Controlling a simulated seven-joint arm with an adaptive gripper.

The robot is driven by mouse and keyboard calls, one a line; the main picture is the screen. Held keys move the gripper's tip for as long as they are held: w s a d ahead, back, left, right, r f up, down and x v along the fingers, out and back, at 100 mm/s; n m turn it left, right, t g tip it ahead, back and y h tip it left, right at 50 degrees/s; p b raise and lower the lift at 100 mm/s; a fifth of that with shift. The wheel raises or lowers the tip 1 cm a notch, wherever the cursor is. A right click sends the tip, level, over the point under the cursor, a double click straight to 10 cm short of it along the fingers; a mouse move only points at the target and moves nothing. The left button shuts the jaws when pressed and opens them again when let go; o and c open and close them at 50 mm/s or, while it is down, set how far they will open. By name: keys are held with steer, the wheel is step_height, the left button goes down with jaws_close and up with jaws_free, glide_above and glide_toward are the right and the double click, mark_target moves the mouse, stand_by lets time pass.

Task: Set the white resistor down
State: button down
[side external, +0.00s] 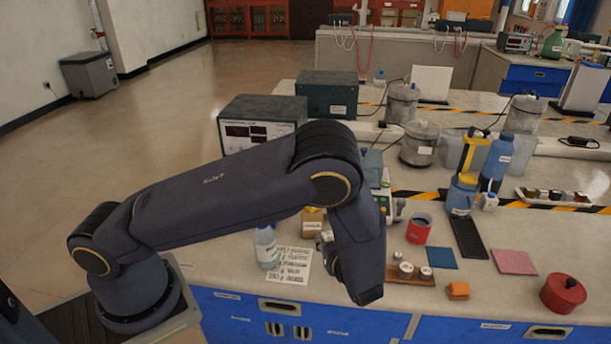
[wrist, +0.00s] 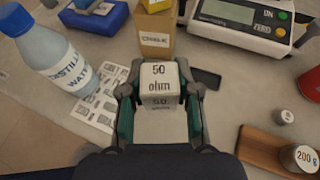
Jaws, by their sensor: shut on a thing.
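The white resistor (wrist: 160,76) is a pale block marked "50 ohm", seen in the middle of the wrist view. My gripper (wrist: 160,92) is shut on it, with one finger on its left side and one on its right. The label faces up toward the wrist camera. In the side view my gripper (side external: 327,248) is partly covered by my own wrist, and I cannot make out the resistor there. I cannot tell whether the block touches the bench or hangs a little above it.
A chalk box (wrist: 153,36) stands just beyond the resistor. A distilled water bottle (wrist: 48,52) and a printed sheet (wrist: 97,98) are left. A scale (wrist: 243,22) is back right; a wooden weight block (wrist: 268,150) is front right. Bare bench (wrist: 222,112) shows right of my gripper.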

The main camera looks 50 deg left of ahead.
steer(key=w+f, duration=0.1)
steer(key=f, duration=0.1)
steer(key=w+f, duration=0.1)
steer(key=w, duration=0.1)
steer(key=shift+f, duration=0.4)
steer(key=shift+w+f, duration=0.15)
steer(key=shift+f, duration=1.45)
steer(key=c, duration=0.8)
jaws_free()
steer(key=shift+f, duration=0.1)
steer(key=shift+c, duration=0.2)
